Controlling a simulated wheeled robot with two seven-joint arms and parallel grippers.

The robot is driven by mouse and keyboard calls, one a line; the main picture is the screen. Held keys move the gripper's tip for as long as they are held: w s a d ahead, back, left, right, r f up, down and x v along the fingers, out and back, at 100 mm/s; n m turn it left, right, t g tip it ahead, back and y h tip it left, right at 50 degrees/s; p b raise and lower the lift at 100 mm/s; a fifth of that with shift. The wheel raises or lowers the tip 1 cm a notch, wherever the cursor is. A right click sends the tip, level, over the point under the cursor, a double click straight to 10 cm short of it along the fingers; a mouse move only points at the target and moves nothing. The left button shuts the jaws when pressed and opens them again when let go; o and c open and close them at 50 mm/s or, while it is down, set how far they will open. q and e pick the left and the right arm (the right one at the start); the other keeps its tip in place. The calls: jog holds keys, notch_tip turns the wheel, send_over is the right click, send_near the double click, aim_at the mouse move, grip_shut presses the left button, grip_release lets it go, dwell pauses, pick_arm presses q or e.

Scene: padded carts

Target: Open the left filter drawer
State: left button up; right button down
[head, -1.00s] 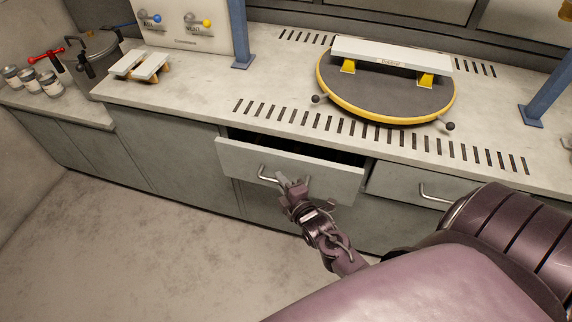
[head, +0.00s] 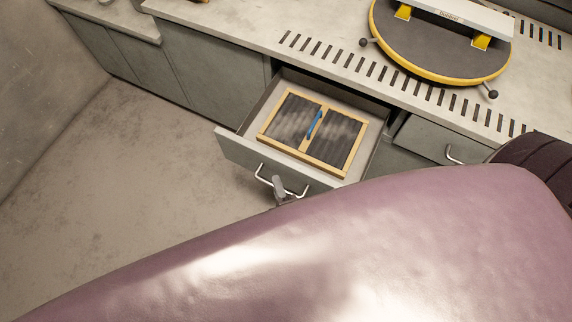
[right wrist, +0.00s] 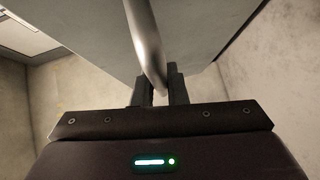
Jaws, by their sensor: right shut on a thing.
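The left filter drawer (head: 240,151) is pulled well out from under the counter in the head view. Inside it lies a filter (head: 330,148) with a yellow wooden frame, dark pleats and a blue strap. My right gripper (head: 279,187) is at the drawer's metal bar handle (head: 263,177), on the drawer's front. In the right wrist view the two fingers of my right gripper (right wrist: 160,88) are shut on the handle (right wrist: 146,45). Most of my right arm is hidden behind my large purple body part. My left gripper is not in view.
A second closed drawer with a bar handle (head: 455,156) is to the right. Above, the slotted counter (head: 335,50) carries a round yellow-rimmed lid (head: 440,50) with knobs. Open floor (head: 130,190) lies to the left.

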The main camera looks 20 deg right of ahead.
jog(key=shift+s+a, duration=0.6)
jog(key=shift+a, duration=0.05)
jog(key=c, duration=1.5)
grip_release()
jog(key=shift+o, duration=0.2)
jog(key=s+r, duration=0.1)
jog(key=s, duration=0.6)
jog(key=shift+s+a+b, duration=0.25)
jog(key=shift+s+b, duration=0.1)
